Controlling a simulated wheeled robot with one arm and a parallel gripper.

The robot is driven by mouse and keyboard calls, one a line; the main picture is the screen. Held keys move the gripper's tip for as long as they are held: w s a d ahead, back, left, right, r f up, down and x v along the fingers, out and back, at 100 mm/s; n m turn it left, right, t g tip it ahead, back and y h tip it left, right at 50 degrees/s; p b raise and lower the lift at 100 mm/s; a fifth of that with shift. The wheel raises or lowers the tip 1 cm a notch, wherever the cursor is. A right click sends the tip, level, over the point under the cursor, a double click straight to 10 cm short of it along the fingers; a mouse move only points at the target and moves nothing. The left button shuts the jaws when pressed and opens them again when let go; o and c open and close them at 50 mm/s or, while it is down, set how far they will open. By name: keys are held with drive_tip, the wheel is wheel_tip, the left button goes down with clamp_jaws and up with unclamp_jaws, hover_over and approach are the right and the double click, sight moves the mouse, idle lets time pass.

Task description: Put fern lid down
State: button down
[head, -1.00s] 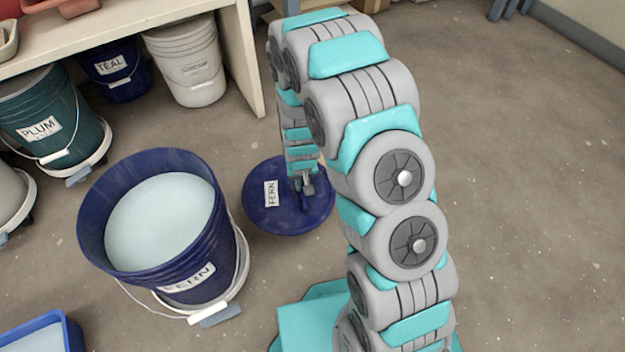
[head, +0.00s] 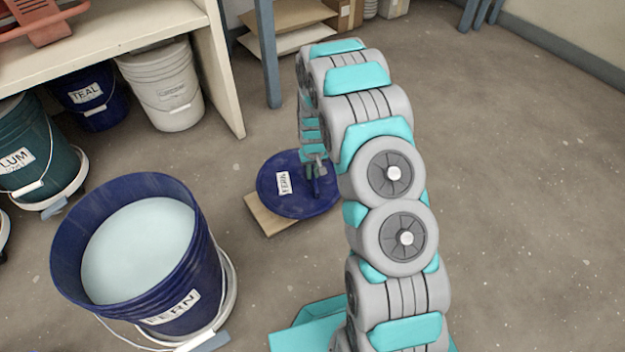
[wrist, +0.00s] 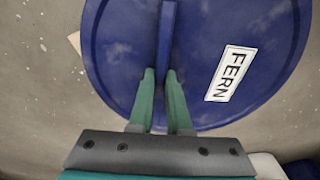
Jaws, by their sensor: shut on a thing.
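The fern lid (head: 290,204) is a round dark blue disc with a white FERN label and a raised bar handle. In the head view it is over a tan board on the floor, right of the open fern bucket (head: 205,262). My gripper (head: 317,172) is at the lid's handle. In the wrist view, the green fingers of my gripper (wrist: 160,78) are shut on the bar of the lid (wrist: 120,60), label to the right. The lid looks about level. I cannot tell whether it touches the board. The fern bucket is filled with pale blue glaze.
The tan board (head: 268,220) lies flat on the floor, mostly hidden by the lid. A shelf unit (head: 222,75) stands at the back left, with the teal bucket (head: 95,105), a white bucket (head: 172,98) and the plum bucket (head: 40,165) near it. Floor to the right is clear.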

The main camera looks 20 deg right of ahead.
drive_tip(key=shift+f, duration=1.65)
drive_tip(key=shift+f, duration=0.1)
drive_tip(key=c, duration=0.9)
unclamp_jaws()
drive_tip(key=shift+o, duration=0.2)
drive_tip(key=r, duration=0.4)
drive_tip(key=s+r, duration=0.1)
drive_tip(key=r, duration=0.3)
drive_tip(key=r+p, duration=0.1)
drive_tip(key=r, duration=0.3)
drive_tip(key=shift+s+r, duration=0.15)
drive_tip(key=shift+s, duration=0.1)
drive_tip(key=s+a+r+g, duration=0.1)
drive_tip(key=s+a+r, duration=0.2)
drive_tip(key=s+r, duration=1.3)
drive_tip(key=s+r+g, duration=0.1)
drive_tip(key=s+r, duration=0.4)
drive_tip(key=s, duration=0.7)
drive_tip(key=s+a+r+n+g, duration=0.1)
drive_tip(key=s+r, duration=0.4)
drive_tip(key=s, duration=0.8)
drive_tip(key=shift+s+a+r, duration=0.15)
drive_tip(key=shift+s+a, duration=0.05)
drive_tip(key=shift+s, duration=0.1)
